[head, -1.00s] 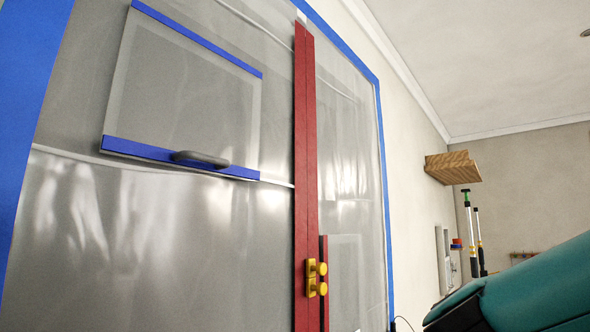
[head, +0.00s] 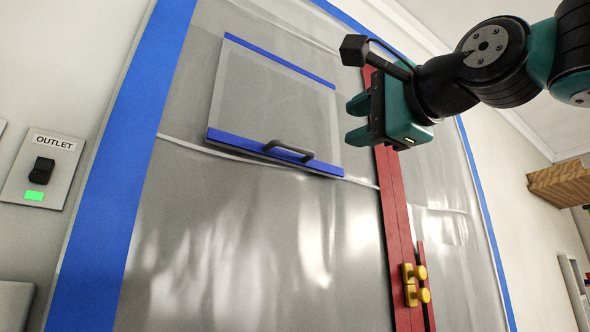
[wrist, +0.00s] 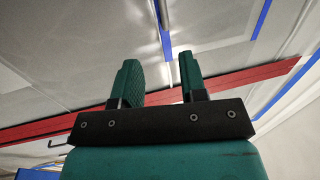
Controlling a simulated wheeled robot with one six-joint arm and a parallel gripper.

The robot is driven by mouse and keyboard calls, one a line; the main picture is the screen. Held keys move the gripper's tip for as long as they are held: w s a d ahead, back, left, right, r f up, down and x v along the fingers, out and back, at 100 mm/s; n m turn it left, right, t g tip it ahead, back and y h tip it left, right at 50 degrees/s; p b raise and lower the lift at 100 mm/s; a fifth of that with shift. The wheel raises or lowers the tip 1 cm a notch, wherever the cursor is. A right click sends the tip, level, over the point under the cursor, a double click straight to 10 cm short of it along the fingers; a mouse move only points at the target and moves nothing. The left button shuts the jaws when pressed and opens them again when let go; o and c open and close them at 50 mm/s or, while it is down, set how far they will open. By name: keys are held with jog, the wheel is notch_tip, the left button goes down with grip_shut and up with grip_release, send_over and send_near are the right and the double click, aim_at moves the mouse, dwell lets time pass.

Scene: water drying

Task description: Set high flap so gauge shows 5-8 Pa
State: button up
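The high flap (head: 275,100) is a translucent panel with blue strips along its top and bottom edges, set in the grey plastic sheet. A dark grey handle (head: 290,152) sits on its bottom strip. The flap looks nearly flat against the sheet. My gripper (head: 357,120) is right of the flap, in front of the red strip, with its fingers pointing left toward the flap. In the wrist view my gripper (wrist: 160,75) has its two green fingers apart with nothing held between them. I cannot make out a gauge reading in any view.
A red vertical strip (head: 397,240) with yellow knobs (head: 415,285) runs down the sheet. Blue tape (head: 125,170) frames it. An outlet switch (head: 41,171) with a green light is on the left wall. A wooden shelf (head: 558,182) juts out at right.

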jog(key=p, duration=1.3)
send_near(297, 147)
jog(key=p+x, duration=0.5)
jog(key=x, duration=0.5)
jog(key=shift+w+a, duration=0.25)
jog(key=shift+w, duration=0.05)
jog(key=shift+c, duration=0.2)
grip_shut()
